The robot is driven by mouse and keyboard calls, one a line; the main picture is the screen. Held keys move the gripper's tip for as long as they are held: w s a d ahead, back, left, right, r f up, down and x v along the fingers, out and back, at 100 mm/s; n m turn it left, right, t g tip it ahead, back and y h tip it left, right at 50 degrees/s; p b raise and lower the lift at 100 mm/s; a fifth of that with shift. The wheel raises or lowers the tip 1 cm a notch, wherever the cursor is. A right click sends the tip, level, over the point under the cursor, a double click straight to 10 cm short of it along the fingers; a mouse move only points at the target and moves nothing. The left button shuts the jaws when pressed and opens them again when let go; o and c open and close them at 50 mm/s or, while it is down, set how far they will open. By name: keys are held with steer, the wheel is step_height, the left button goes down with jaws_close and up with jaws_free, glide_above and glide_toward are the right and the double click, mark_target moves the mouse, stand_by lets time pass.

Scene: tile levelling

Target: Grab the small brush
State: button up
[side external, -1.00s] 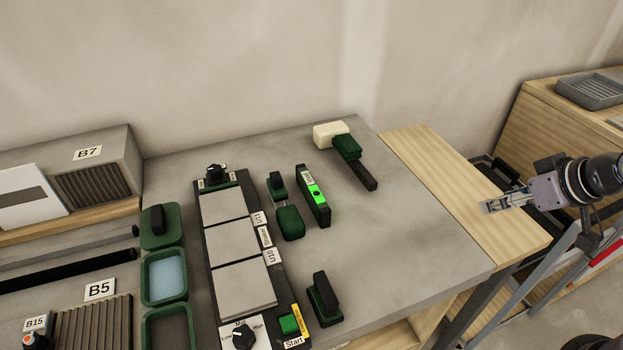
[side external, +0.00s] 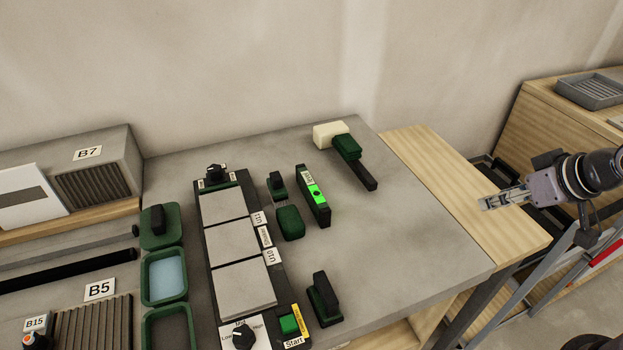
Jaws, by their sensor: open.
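I cannot tell for certain which tool is the small brush. One candidate is a small dark green block with a black upright grip (side external: 323,299) near the front of the grey worktop. Another is a green-headed tool with a short dark handle and thin pale neck (side external: 289,222), lying right of the tile row. My gripper (side external: 488,204) is open and empty at the right, above the wooden strip's right side, well apart from both.
A green level (side external: 314,195) and a white-headed mallet (side external: 346,147) lie on the grey worktop (side external: 410,245). The tile fixture (side external: 232,240) and green trays (side external: 165,277) stand left. The worktop's right part is clear.

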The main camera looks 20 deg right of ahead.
steer(key=w+a+r, duration=0.5)
steer(key=w, duration=0.2)
steer(key=g, duration=0.3)
glide_toward(277, 186)
steer(key=w, duration=0.1)
steer(key=x, duration=1.1)
steer(key=shift+w+d+f, duration=0.15)
steer(key=shift+f, duration=0.15)
steer(key=shift+c, duration=0.3)
steer(key=shift+t, duration=0.3)
jaws_close()
